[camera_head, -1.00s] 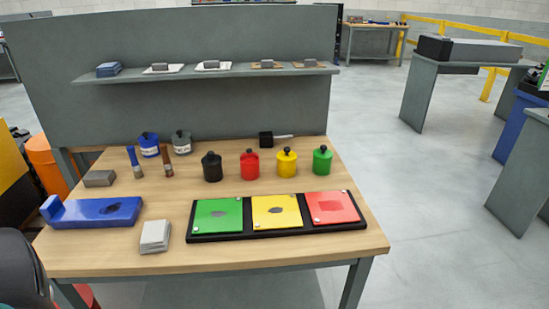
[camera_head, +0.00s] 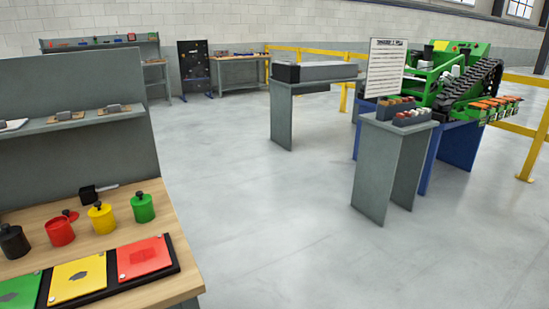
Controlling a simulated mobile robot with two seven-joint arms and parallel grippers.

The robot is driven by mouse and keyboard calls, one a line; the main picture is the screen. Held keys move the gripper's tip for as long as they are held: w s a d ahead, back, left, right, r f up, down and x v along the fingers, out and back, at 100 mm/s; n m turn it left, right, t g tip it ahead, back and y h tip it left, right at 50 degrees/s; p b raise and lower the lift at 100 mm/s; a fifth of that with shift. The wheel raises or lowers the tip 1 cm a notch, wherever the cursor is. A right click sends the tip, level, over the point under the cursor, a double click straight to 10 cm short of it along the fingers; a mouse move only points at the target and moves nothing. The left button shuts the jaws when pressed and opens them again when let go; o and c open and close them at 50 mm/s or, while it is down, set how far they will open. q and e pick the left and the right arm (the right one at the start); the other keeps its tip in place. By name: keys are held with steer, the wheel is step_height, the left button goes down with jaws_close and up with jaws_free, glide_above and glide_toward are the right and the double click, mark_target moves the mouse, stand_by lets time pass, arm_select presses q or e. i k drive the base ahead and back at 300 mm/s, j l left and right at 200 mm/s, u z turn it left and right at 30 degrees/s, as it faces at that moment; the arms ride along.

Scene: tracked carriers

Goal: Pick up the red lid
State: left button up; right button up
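The red lid (camera_head: 72,216), a small flat red disc with a black knob, shows at the back right of the red pot (camera_head: 60,233) on the wooden table at the left. It looks shifted off the pot; I cannot tell what it rests on. The black pot (camera_head: 13,241) is to its left. The yellow pot (camera_head: 102,219) and the green pot (camera_head: 143,208) are to its right, each with a black knob on top. Neither of my grippers is in view.
A black tray (camera_head: 172,264) with green, yellow and red plates lies in front of the pots. A black block (camera_head: 88,193) is behind them. Grey stands, a blue table and a green tracked machine (camera_head: 460,75) stand right. The floor (camera_head: 300,230) between is clear.

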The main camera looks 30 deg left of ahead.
mark_target(72, 216)
steer(key=i+l+z, duration=0.25)
steer(key=i, duration=0.25)
steer(key=i+l+z, duration=0.2)
steer(key=i, duration=0.3)
steer(key=i+u, duration=0.6)
steer(key=u, duration=0.15)
steer(key=i+l+u, duration=0.2)
steer(key=u, duration=0.15)
steer(key=i+u, duration=0.25)
steer(key=u, duration=0.2)
steer(key=i+u, duration=0.25)
steer(key=u, duration=0.15)
steer(key=i+l+u, duration=0.15)
steer(key=u, duration=0.3)
steer(key=i+l+u, duration=0.1)
steer(key=i+u, duration=0.25)
steer(key=i+l+u, duration=0.1)
steer(key=u, duration=0.25)
steer(key=i+l+u, duration=0.35)
steer(key=k+j, duration=0.1)
